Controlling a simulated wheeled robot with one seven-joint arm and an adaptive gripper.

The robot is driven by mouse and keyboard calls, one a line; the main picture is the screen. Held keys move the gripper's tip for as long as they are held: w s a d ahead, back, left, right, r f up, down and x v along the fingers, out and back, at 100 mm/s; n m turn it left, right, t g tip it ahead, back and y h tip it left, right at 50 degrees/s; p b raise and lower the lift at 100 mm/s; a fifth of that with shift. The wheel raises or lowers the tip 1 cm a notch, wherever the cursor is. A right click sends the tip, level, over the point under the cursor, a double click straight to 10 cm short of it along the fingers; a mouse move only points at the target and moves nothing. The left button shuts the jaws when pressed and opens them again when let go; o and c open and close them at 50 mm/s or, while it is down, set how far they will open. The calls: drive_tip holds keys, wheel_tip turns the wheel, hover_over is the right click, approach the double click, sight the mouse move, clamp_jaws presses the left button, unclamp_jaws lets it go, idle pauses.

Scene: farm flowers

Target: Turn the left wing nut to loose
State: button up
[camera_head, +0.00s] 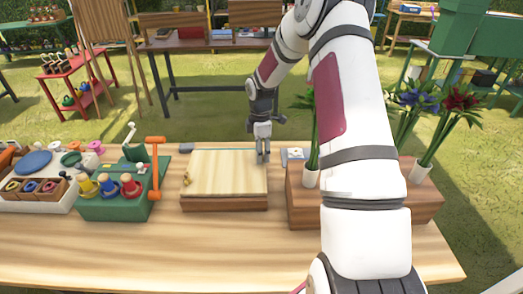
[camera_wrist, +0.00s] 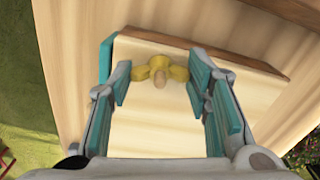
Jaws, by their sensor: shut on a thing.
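A low wooden press (camera_head: 222,176) with a pale top board lies on the table. One yellow wing nut (camera_head: 187,180) stands at its left end in the head view, away from my gripper. My gripper (camera_head: 263,155) points down at the press's right end, where it hides what lies under it. In the wrist view a yellow wing nut (camera_wrist: 161,69) with a pale round stud in its middle lies between the fingertips of my gripper (camera_wrist: 158,80). The gripper is shut on this nut at the right end. How tight the nut is cannot be seen.
A brown planter box (camera_head: 302,207) with flowers stands close on the right. The table (camera_head: 180,245) is clear in front.

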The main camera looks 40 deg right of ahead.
drive_tip(key=n, duration=0.3)
drive_tip(key=shift+n+p, duration=0.3)
drive_tip(key=shift+n, duration=0.1)
drive_tip(key=n, duration=0.4)
drive_tip(key=shift+n+p, duration=0.3)
drive_tip(key=n, duration=0.7)
drive_tip(key=o, duration=1.2)
drive_tip(key=shift+c, duration=0.2)
